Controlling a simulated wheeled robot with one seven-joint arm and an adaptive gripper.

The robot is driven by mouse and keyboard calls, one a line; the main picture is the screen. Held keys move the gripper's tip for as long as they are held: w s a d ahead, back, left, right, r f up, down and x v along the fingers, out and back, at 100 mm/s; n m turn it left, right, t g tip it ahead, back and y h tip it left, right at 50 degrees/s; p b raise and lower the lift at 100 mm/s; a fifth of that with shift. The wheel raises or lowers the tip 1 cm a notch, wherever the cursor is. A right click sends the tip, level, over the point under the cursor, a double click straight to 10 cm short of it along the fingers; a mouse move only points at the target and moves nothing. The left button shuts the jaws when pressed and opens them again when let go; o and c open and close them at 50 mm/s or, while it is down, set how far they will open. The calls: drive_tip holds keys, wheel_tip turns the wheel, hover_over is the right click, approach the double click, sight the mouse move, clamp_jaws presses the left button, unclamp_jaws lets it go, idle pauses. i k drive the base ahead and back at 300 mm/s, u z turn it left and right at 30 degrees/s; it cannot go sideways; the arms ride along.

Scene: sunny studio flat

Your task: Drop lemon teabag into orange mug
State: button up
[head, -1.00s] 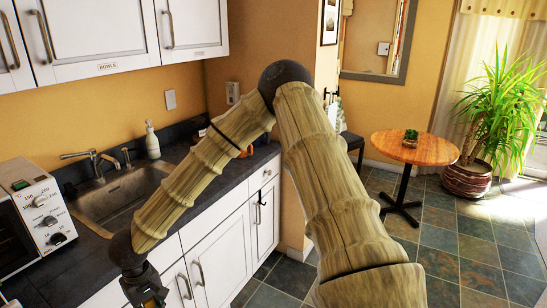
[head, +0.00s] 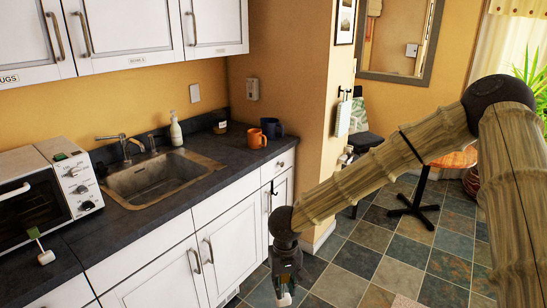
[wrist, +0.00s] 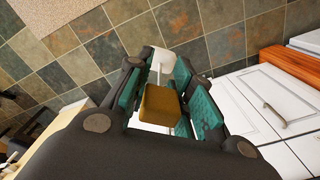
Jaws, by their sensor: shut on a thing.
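The orange mug (head: 256,140) stands on the dark counter, right of the sink, in the head view. My gripper (head: 285,291) hangs in front of the lower cabinets, lower than the counter top and nearer to me than the mug. In the wrist view my gripper (wrist: 168,82) is shut on the lemon teabag (wrist: 160,104). Its mustard-yellow block sits between the teal finger pads, with a thin string running to a white piece beyond. In the head view only a small pale bit of it shows below the fingers. The mug's inside is hidden.
A dark blue mug (head: 277,126) stands close behind the orange one. A second teabag with a green tag (head: 34,232) lies by the toaster oven (head: 35,190). The sink (head: 150,178) and a soap bottle (head: 176,130) are left of the mugs. A wall corner rises at right.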

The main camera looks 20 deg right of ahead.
sight(255, 145)
drive_tip(key=z, duration=0.75)
drive_tip(key=i, duration=0.85)
drive_tip(key=z, duration=0.7)
drive_tip(key=i, duration=1.25)
drive_tip(key=u, duration=1.15)
drive_tip(key=i, duration=0.65)
drive_tip(key=u, duration=0.75)
